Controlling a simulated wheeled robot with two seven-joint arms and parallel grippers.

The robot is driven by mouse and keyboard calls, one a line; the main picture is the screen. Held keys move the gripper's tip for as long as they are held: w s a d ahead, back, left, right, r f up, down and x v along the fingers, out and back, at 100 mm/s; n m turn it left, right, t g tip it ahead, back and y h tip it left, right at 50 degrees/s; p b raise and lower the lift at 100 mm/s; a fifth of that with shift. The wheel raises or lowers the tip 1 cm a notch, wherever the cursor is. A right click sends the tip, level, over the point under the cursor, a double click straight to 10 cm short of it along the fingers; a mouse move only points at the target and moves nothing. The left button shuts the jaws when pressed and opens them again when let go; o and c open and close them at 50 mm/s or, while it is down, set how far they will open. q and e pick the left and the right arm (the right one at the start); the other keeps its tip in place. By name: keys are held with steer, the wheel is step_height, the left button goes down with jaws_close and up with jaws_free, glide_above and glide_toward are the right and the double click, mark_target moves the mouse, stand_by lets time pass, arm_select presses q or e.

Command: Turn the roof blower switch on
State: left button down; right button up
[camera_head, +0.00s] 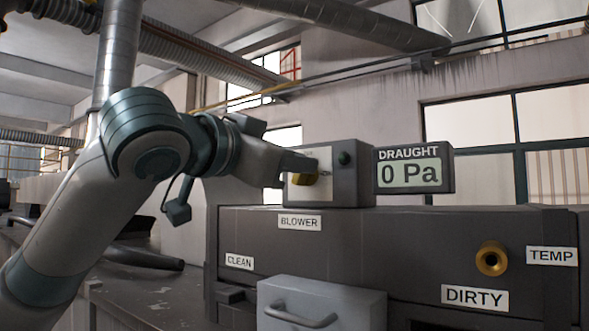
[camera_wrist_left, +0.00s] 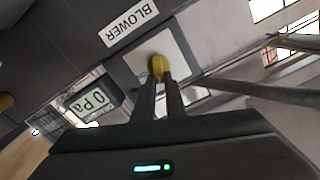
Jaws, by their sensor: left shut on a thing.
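The blower switch is a yellow knob (camera_head: 304,179) on a pale plate on the front of a grey box (camera_head: 371,189). A BLOWER label (camera_head: 300,222) sits below that box. My left gripper (camera_head: 300,166) reaches in from the left and covers part of the knob. In the left wrist view the knob (camera_wrist_left: 157,66) sits between the tips of my left gripper (camera_wrist_left: 160,78), which are shut on it. The draught display (camera_head: 409,172) beside the box reads 0 Pa. My right gripper is not in view.
The grey box stands on a dark cabinet (camera_head: 400,225) with CLEAN, DIRTY and TEMP labels. A brass fitting (camera_head: 491,259) sticks out at the right. A light grey drawer front (camera_head: 345,291) with a handle is below. Metal ducts (camera_head: 190,45) run overhead.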

arm_select(q)
steer(key=shift+s+d+f+m+b, duration=0.15)
steer(key=shift+f+m+b, duration=0.1)
steer(key=shift+m, duration=2)
steer(key=shift+s+d+f+m+b, duration=0.1)
steer(key=shift+d+f+m+b, duration=0.15)
steer(key=shift+m, duration=1.95)
steer(key=shift+s+d+f+m+b, duration=0.1)
steer(key=shift+f+m+b, duration=0.15)
steer(key=shift+m, duration=2)
steer(key=shift+f, duration=0.15)
steer(key=c, duration=1.8)
jaws_free()
steer(key=shift+a, duration=0.1)
steer(key=shift+s+a+b, duration=0.35)
steer(key=shift+s+b, duration=0.05)
steer(key=shift+s, duration=0.1)
steer(key=b+v, duration=0.7)
steer(key=v, duration=0.9)
